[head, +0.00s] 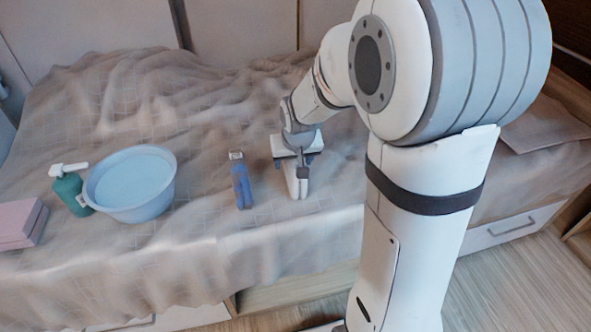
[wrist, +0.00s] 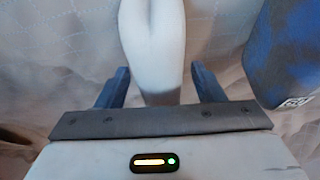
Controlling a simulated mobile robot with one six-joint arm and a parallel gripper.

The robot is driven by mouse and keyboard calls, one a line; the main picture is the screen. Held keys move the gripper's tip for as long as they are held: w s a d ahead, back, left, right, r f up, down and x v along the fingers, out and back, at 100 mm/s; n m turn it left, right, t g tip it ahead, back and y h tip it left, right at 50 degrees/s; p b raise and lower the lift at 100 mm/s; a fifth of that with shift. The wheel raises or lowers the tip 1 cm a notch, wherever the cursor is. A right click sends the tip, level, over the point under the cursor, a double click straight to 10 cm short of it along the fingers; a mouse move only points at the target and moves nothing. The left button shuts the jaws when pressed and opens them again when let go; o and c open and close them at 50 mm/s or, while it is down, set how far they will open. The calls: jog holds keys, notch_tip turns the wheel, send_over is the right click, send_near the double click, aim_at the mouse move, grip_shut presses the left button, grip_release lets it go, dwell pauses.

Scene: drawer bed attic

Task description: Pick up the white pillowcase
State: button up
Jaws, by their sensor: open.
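The white pillowcase (head: 297,187) looks like a narrow folded roll lying on the bed, directly under my gripper (head: 295,160). In the wrist view, the white pillowcase (wrist: 152,45) runs from the top edge down between the two blue-grey fingers of my gripper (wrist: 161,82). The fingers are apart, one on each side of it, with a visible gap on both sides. Its near end is hidden behind the gripper body. I cannot tell how far the fingertips are above the bed cover.
A dark blue folded item (head: 241,186) lies close on the left; it shows at the wrist view's right (wrist: 285,50). Farther left are a light blue basin (head: 112,206), a green pump bottle (head: 72,192) and a pink box (head: 18,224). The wrinkled bed cover (head: 290,240) is clear in front.

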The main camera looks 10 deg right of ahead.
jog(key=shift+f, duration=0.2)
jog(key=shift+c, duration=0.4)
jog(key=c, duration=1)
